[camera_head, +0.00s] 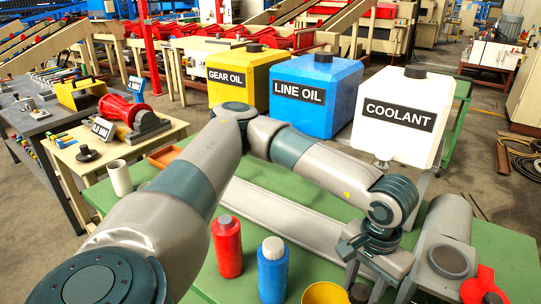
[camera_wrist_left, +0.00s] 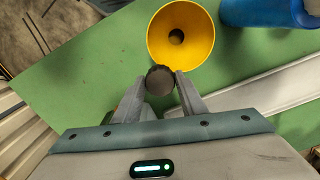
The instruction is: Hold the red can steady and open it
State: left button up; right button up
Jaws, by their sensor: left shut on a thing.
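My left gripper (camera_head: 360,275) reaches down over the green bench and is shut on a dark round cap (camera_head: 359,293). In the left wrist view the cap (camera_wrist_left: 160,80) sits between the two fingertips (camera_wrist_left: 161,88), with no can visible around it. A red can-like thing (camera_head: 482,287) with a dark part on it is cut off at the lower right of the head view. A red bottle (camera_head: 228,247) with a grey cap stands upright left of my left gripper. A grey arm part, apparently my right, is beside the red can-like thing; its fingers are not clearly visible.
A yellow funnel (camera_head: 325,294) lies close beside the cap and also shows in the wrist view (camera_wrist_left: 181,33). A blue bottle (camera_head: 272,270) stands left of it. Large yellow (camera_head: 235,90), blue (camera_head: 315,105) and white (camera_head: 398,130) containers are behind. The green bench (camera_head: 510,240) has free room at right.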

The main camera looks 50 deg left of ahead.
aim_at(227, 235)
jog(key=j, duration=0.95)
jog(key=k+j, duration=0.1)
jog(key=j, duration=0.85)
